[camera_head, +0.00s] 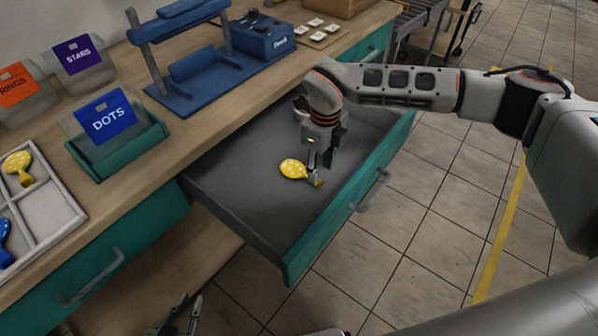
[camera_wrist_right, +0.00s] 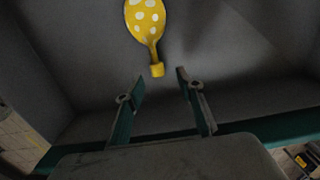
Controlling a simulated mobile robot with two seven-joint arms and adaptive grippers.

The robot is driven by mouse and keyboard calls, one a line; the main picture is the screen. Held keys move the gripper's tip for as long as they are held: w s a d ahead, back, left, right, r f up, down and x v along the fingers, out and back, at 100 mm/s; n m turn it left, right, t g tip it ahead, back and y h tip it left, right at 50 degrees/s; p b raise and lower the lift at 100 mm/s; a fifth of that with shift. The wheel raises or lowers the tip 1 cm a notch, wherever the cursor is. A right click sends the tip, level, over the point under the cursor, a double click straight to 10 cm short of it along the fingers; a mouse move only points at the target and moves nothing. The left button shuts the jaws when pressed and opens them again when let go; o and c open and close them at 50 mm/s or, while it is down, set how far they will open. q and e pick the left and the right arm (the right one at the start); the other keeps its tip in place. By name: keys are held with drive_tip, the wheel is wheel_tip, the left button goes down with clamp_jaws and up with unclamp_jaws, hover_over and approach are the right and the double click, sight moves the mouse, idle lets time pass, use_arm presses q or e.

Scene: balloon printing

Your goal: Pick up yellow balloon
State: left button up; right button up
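A yellow balloon with white dots (camera_head: 293,168) lies on the floor of the open drawer (camera_head: 235,190). My right gripper (camera_head: 317,178) is inside the drawer, pointing down at the balloon's neck end. In the right wrist view the balloon (camera_wrist_right: 145,20) lies ahead of my right gripper (camera_wrist_right: 161,82). Its fingers are apart, with the yellow neck just beyond and between the tips; I see no grip on it. A second yellow dotted balloon (camera_head: 18,166) lies in the divided tray on the counter. My left gripper (camera_head: 184,312) is low at the bottom edge, fingers apart and empty.
The drawer's green front (camera_head: 345,205) stands beside my right gripper. The divided tray (camera_head: 70,208) also holds a blue balloon (camera_head: 5,232). Card holders, including the DOTS one (camera_head: 110,122), and a blue press (camera_head: 190,72) stand on the counter. The drawer's near part is clear.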

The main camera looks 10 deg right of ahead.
sight(301, 173)
drive_tip(key=f, duration=0.3)
drive_tip(key=shift+a+f, duration=0.35)
drive_tip(key=shift+f, duration=0.05)
drive_tip(key=shift+f+b, duration=0.3)
drive_tip(key=shift+f, duration=0.15)
drive_tip(key=c, duration=0.8)
